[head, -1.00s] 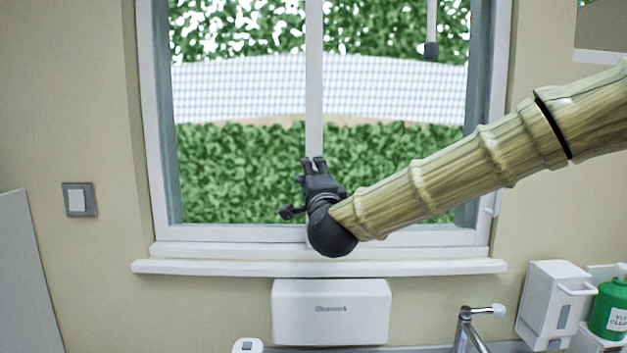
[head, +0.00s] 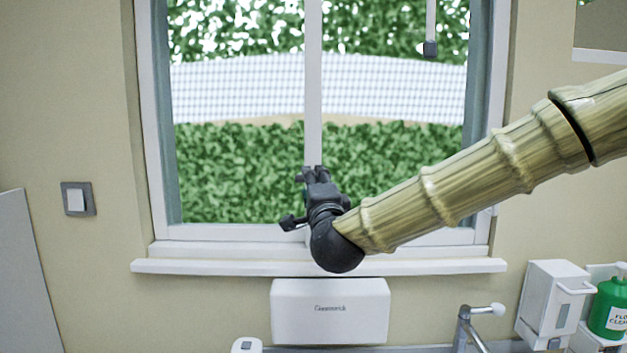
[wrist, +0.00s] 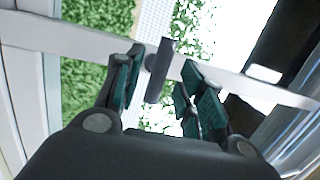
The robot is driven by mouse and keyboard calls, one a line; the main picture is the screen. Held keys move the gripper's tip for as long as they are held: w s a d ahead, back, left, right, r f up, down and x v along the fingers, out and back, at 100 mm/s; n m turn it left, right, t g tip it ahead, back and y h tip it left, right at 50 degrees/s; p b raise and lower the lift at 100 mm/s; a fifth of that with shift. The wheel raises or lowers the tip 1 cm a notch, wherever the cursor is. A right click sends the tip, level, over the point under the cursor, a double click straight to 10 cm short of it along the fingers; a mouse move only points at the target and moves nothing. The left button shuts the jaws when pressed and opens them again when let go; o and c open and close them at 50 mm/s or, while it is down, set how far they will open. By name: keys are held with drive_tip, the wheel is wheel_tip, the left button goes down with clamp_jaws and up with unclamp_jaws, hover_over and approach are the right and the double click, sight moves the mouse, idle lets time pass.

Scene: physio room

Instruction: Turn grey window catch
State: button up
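The grey window catch (wrist: 160,65) shows in the wrist view as a short dark grey bar in front of the white window bar. It lies between the two spread fingers of my gripper (wrist: 164,72), with visible gaps on both sides. In the head view my gripper (head: 312,173) is in front of the lower part of the window's white middle bar (head: 313,100), fingers pointing up and toward the window. I cannot make out the catch there; my gripper may hide it. Nothing is seen held.
A white sill (head: 200,267) runs below the window, with a white dispenser (head: 330,312) under it. A tap (head: 468,325), a white wall dispenser (head: 552,300) and a green bottle (head: 608,308) are at lower right. The space left of my gripper is clear.

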drive_tip(key=v, duration=0.8)
drive_tip(key=shift+s, duration=0.35)
drive_tip(key=shift+d, duration=0.2)
